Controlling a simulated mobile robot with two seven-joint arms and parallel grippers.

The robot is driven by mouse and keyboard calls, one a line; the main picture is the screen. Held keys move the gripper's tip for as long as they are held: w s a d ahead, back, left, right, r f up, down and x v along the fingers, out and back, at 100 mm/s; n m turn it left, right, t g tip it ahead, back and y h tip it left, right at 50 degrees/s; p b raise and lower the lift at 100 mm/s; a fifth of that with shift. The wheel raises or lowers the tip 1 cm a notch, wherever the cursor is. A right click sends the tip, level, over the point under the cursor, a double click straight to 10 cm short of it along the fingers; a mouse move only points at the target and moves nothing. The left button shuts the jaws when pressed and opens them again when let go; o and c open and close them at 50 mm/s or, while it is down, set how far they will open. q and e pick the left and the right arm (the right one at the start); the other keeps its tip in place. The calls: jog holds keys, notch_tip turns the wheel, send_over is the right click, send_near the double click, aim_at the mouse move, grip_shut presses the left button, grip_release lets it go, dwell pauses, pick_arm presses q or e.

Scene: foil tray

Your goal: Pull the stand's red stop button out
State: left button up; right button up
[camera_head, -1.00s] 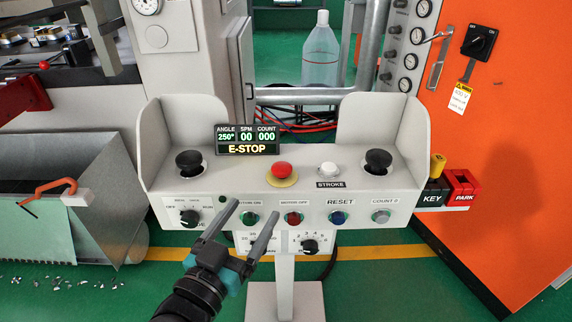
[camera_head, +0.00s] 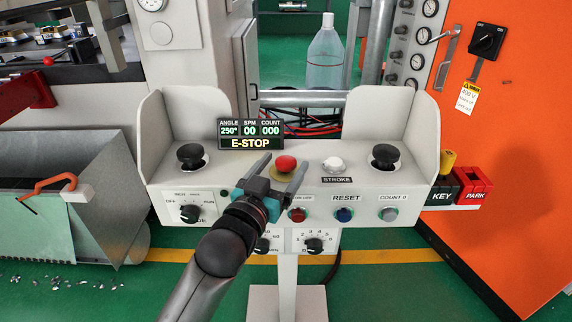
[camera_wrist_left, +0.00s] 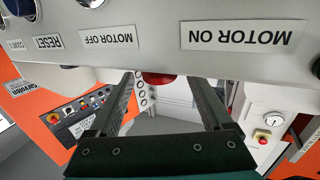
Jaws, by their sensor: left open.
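The stand's red stop button (camera_head: 286,164) sits on a yellow disc in the middle of the stand's top panel (camera_head: 225,177), under a display (camera_head: 251,134) reading E-STOP. My left gripper (camera_head: 283,163) is open, reaching up from below. In the head view its two fingers show on either side of the button. In the left wrist view, a red edge of the button (camera_wrist_left: 158,78) shows between the fingers (camera_wrist_left: 165,80), mostly hidden by the panel. I cannot tell whether the fingers touch it. The right gripper is not in view.
Black knobs (camera_head: 192,156) (camera_head: 384,157) flank the panel inside raised side guards. A white STROKE button (camera_head: 333,165) is close on the right. Motor-off (camera_head: 297,215) and RESET (camera_head: 344,215) buttons line the front. KEY (camera_head: 441,193) and PARK (camera_head: 473,185) blocks are at right.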

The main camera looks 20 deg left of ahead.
pick_arm(q)
jog(key=shift+w+d, duration=0.15)
jog(key=shift+w, duration=0.85)
grip_shut()
dwell(0.4)
